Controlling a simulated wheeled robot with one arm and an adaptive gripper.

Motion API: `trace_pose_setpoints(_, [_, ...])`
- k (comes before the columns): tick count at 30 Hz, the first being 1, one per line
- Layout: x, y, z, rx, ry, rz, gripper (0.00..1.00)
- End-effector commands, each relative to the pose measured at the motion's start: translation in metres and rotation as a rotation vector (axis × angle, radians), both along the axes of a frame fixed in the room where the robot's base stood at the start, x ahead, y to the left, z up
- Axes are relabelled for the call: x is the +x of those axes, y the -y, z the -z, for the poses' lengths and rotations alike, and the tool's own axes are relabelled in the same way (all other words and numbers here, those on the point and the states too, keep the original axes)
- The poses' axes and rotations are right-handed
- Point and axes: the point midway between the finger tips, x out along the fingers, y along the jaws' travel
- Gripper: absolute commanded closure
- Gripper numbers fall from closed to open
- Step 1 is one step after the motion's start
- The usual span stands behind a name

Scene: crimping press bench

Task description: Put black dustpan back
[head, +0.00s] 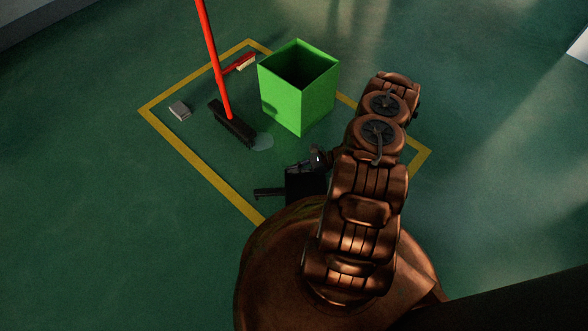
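A black dustpan (306,184) shows just left of my arm, inside the yellow floor outline, with a thin dark bar sticking out to its left. My arm and base hide part of its right and near sides. My gripper (303,165) is at the end of the arm, dark and small, right at the upper edge of the dustpan. I cannot tell whether it touches the dustpan, or whether its fingers are open or shut.
Inside the yellow outline (190,165) stand a green open bin (302,105) and a black-headed broom (232,125) with a red pole. A red hand brush (240,63), a small grey block (179,111) and a pale puddle (263,141) lie nearby. Floor to the left is clear.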

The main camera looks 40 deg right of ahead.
Motion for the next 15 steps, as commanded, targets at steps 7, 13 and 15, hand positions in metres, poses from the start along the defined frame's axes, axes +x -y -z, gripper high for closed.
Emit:
trace_pose_setpoints(7, [0.0001, -0.0006, 0.004, 0.002, -0.001, -0.001, 1.0])
trace_pose_setpoints(13, [0.0001, -0.0008, 0.0071, 0.002, 0.0, -0.001, 1.0])
trace_pose_setpoints(15, [0.0, -0.0009, 0.0082, 0.002, 0.0, -0.001, 1.0])
